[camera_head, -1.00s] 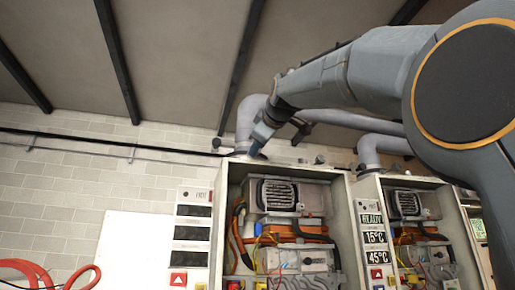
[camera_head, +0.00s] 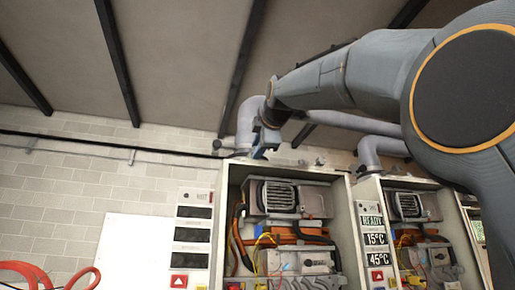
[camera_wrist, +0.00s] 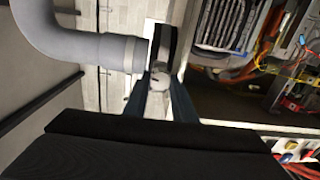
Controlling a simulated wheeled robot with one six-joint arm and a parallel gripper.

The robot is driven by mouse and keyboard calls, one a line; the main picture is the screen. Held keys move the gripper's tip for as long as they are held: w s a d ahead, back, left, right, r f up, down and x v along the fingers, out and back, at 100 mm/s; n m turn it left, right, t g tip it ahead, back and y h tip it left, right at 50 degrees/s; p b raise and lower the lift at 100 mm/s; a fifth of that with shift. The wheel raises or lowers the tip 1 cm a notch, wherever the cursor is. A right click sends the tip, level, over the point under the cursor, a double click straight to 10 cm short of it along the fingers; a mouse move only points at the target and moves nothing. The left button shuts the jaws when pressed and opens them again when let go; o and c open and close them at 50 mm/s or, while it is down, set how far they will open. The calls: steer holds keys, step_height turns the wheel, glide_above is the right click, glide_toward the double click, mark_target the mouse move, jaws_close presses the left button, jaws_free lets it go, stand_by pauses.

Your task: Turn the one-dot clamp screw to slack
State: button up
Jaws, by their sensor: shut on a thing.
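My gripper (camera_head: 263,148) is at the top of the left open heater, beside the grey flue pipe's lower end. In the wrist view, the two dark blue fingers (camera_wrist: 165,95) are shut on a small pale clamp screw (camera_wrist: 158,81). The screw sits on the dark clamp band (camera_wrist: 163,48) next to the pipe's collar. I cannot make out any dot marks, so I cannot tell which screw this is by its marking. In the head view, my gripper hides the screw.
The grey flue pipe (camera_head: 247,118) bends just left of my gripper. The open left heater (camera_head: 285,205) lies below with exposed wires. A second heater (camera_head: 412,215) with a READY display stands to the right, under another flue pipe (camera_head: 372,155).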

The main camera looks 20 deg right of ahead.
stand_by(0.4)
steer(key=o, duration=1)
steer(key=shift+o, duration=0.2)
steer(key=shift+s, duration=0.15)
steer(key=s+b, duration=0.3)
steer(key=s, duration=0.4)
steer(key=shift+s+r, duration=0.15)
steer(key=shift+s, duration=0.15)
steer(key=shift+a, duration=0.1)
